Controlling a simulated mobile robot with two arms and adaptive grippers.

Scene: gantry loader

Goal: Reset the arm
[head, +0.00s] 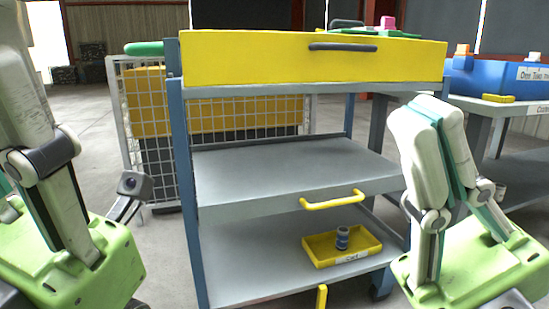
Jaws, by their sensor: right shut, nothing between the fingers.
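My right gripper (424,112) is on the right, in front of the cart (290,168). Its white fingers with teal inner pads point up and are closed together, with nothing held. My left gripper (36,115) is at the left edge, a green body with white finger parts pointing up. It is partly cut off by the frame, so I cannot tell whether its fingers are apart. Both grippers appear clear of the cart's shelves.
The cart has a yellow drawer (250,60) on top. Its bottom shelf holds a yellow tray (318,258) with a small blue-grey cylinder (342,237). A mesh cage (128,110) stands behind left. A blue bin (490,80) sits on a table at right.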

